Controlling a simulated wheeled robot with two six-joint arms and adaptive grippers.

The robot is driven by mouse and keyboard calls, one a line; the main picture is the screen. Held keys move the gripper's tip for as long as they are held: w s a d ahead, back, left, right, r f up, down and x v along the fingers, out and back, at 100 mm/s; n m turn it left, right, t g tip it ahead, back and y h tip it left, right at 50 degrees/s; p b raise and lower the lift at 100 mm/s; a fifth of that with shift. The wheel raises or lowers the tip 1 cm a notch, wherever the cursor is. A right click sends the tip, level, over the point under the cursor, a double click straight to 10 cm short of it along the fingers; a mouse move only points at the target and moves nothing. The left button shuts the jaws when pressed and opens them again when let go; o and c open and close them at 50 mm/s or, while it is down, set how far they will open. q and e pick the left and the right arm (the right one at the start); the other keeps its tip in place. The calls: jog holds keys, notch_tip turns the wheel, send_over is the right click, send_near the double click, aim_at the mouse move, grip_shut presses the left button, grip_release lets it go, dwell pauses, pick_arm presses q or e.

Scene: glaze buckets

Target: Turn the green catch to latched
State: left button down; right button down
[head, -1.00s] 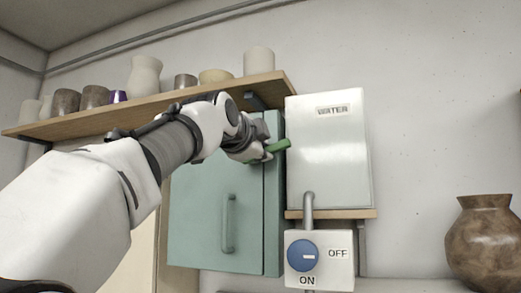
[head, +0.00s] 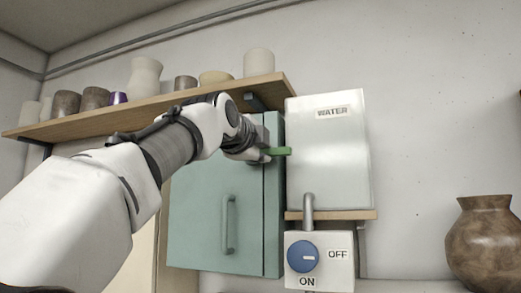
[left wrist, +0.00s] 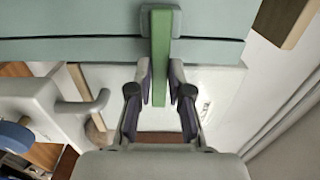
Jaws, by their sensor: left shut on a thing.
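The green catch (head: 280,151) is a short bar at the upper right edge of the teal cabinet (head: 210,225). In the head view it lies about level and points right toward the white water box. My left gripper (head: 262,154) is at the catch and is shut on it. In the left wrist view the catch (left wrist: 160,58) runs between the two fingers of my left gripper (left wrist: 160,85). It crosses the seam of the cabinet there. My own wrist hides the catch's left end in the head view. My right gripper is not in view.
The white box labelled WATER (head: 328,150) stands close to the right of the catch. A blue knob (head: 303,256) on a switch plate is below it. A wooden shelf (head: 160,102) with several pots runs above the cabinet. A brown vase (head: 485,245) stands at the far right.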

pick_arm(q)
jog(key=c, duration=1.2)
grip_release()
jog(key=shift+r, duration=0.35)
jog(key=shift+o, duration=0.6)
jog(key=shift+w+d+f, duration=0.1)
jog(key=shift+w+f, duration=0.2)
jog(key=shift+s, duration=0.15)
